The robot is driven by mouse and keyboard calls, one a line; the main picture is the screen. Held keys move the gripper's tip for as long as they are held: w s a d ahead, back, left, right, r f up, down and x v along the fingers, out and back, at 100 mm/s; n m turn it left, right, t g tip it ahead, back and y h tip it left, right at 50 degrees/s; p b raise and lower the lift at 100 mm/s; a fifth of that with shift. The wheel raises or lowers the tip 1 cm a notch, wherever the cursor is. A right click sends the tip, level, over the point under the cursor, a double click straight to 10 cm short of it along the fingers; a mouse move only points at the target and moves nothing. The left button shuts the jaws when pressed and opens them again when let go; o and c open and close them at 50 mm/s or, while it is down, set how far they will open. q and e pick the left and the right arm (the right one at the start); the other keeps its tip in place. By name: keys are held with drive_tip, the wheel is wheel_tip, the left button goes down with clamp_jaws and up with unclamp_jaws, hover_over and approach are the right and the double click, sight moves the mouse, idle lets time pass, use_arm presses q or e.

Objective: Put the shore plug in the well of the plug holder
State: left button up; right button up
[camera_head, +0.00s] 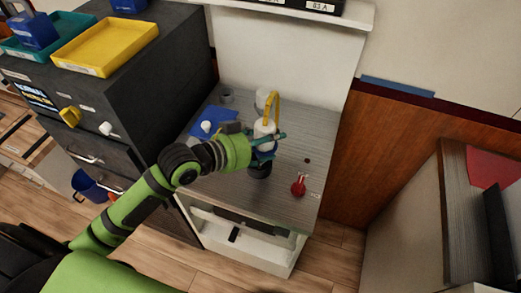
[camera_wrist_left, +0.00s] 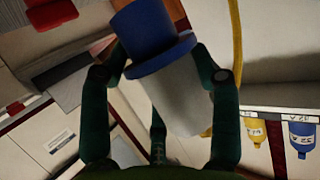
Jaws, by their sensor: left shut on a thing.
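My left gripper (camera_head: 268,144) is shut on the shore plug (camera_head: 265,128), a white cylinder with a blue collar and blue end. The plug also shows in the left wrist view (camera_wrist_left: 180,90), between the teal fingers, its blue end pointing away from the palm. In the head view the plug is near upright, blue end down, with a yellow cable (camera_head: 275,105) looping from its top. A dark round piece (camera_head: 260,171), seemingly the plug holder, is just below it on the grey counter. The fingers partly cover both, so I cannot tell whether they touch. My right gripper is not in view.
A red object (camera_head: 298,186) stands on the counter (camera_head: 305,145) to the right. A blue mat (camera_head: 210,122) with a white piece, a grey cup (camera_head: 227,95) and a white cylinder (camera_head: 262,99) are behind or left. A dark drawer cabinet (camera_head: 150,75) borders the left side.

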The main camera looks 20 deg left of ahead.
sight(261, 151)
use_arm(q)
drive_tip(key=shift+w+a+f, duration=0.35)
drive_tip(key=shift+a+f, duration=0.05)
drive_tip(key=shift+a, duration=0.3)
drive_tip(key=shift+a+f, duration=0.1)
drive_tip(key=shift+f, duration=0.25)
wheel_tip(261, 151, down, 3)
drive_tip(key=shift+f, duration=0.2)
drive_tip(key=shift+f, duration=0.55)
drive_tip(key=o, duration=1.3)
drive_tip(key=shift+f, duration=0.2)
drive_tip(key=shift+c, duration=0.2)
